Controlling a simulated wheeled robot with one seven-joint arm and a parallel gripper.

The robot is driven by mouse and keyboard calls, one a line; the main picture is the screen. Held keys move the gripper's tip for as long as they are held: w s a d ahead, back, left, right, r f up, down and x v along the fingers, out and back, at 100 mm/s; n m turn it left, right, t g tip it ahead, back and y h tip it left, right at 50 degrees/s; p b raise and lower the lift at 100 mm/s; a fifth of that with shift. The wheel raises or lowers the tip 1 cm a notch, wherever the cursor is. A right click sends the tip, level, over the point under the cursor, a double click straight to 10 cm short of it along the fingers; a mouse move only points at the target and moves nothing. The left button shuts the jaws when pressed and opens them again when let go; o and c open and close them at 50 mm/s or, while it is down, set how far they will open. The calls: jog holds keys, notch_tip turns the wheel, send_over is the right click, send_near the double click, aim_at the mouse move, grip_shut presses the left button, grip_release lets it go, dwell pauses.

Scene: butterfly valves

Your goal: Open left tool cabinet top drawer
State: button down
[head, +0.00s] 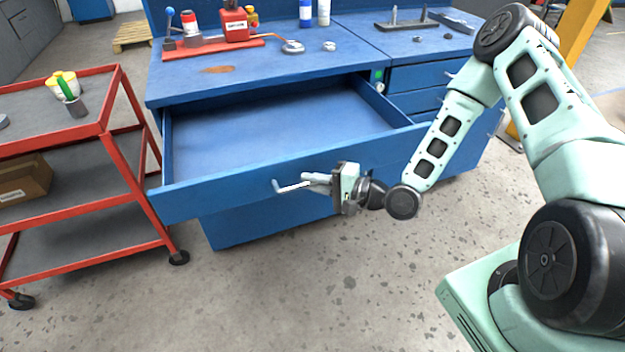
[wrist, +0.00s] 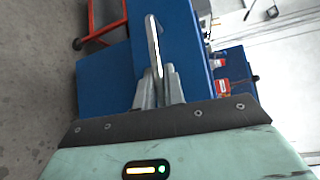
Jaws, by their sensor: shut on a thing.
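The left tool cabinet (head: 225,230) is blue, and its top drawer (head: 260,120) stands pulled far out, showing an empty blue inside. The drawer's silver bar handle (head: 290,186) is on the drawer front. My gripper (head: 315,180) is at the handle, coming from the right, and its fingers are shut on the handle. In the wrist view the handle (wrist: 153,45) stands up between the two grey fingers (wrist: 158,88) of my gripper. The exact contact at the fingertips is partly hidden by the fingers.
A red cart (head: 110,150) with a cardboard box (head: 24,178) stands close to the drawer's left side. Tools and a red can (head: 234,25) are on the blue worktop (head: 270,75). More closed drawers (head: 420,88) are at the right. Speckled floor (head: 270,290) in front is clear.

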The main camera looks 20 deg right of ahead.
jog(key=shift+d, duration=0.1)
jog(key=c, duration=1.5)
grip_release()
jog(key=b+v, duration=0.1)
jog(key=v, duration=1.6)
jog(key=shift+s, duration=0.2)
